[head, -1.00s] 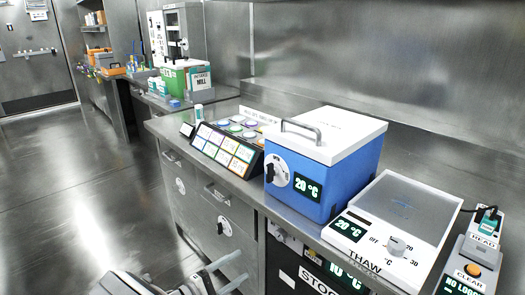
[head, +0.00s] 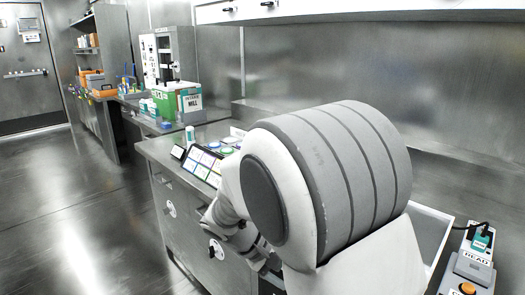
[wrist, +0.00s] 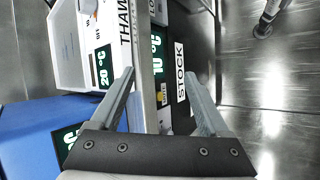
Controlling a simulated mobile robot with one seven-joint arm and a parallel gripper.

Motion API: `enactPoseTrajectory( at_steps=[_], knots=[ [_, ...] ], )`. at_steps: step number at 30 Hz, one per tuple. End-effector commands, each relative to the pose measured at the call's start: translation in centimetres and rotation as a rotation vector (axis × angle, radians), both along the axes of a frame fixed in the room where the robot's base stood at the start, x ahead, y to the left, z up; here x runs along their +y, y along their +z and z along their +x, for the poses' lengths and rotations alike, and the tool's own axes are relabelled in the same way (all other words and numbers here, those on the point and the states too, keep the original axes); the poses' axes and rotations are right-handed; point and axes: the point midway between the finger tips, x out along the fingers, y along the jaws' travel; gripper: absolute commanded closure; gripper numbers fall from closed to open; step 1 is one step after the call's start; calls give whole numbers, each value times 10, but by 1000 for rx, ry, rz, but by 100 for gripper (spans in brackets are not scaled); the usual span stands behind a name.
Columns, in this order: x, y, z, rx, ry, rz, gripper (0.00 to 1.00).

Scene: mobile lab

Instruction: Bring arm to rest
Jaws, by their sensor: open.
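My arm is raised across the middle of the head view, its large grey joint covering much of the bench. In the wrist view my gripper (wrist: 160,74) is open, its two grey fingers apart with nothing between them. It is in front of the bench's front edge, facing the dark front with the STOCK label (wrist: 180,72) and a green 10 °C display (wrist: 157,60). The white THAW unit (wrist: 75,45) and part of a blue box (wrist: 25,140) show at the left of the wrist view. In the head view the blue box is hidden behind my arm.
A green box (head: 178,101) stands farther back. A READ device (head: 474,260) is at the right. The floor at the left (head: 80,210) is clear.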

Motion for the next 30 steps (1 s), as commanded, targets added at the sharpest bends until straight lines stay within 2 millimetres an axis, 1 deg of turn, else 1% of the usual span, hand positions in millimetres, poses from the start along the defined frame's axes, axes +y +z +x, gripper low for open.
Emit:
enactPoseTrajectory(
  at_steps=[1,3,12,22,30],
  knots=[
    [-7,9,-6,-7,-24,46,21],
    [-15,18,-15,-13,-54,103,21],
    [-40,55,-54,-72,-153,339,21],
    [-58,90,-99,-196,-225,566,21],
    [-64,112,-134,-339,-257,716,21]
  ],
)
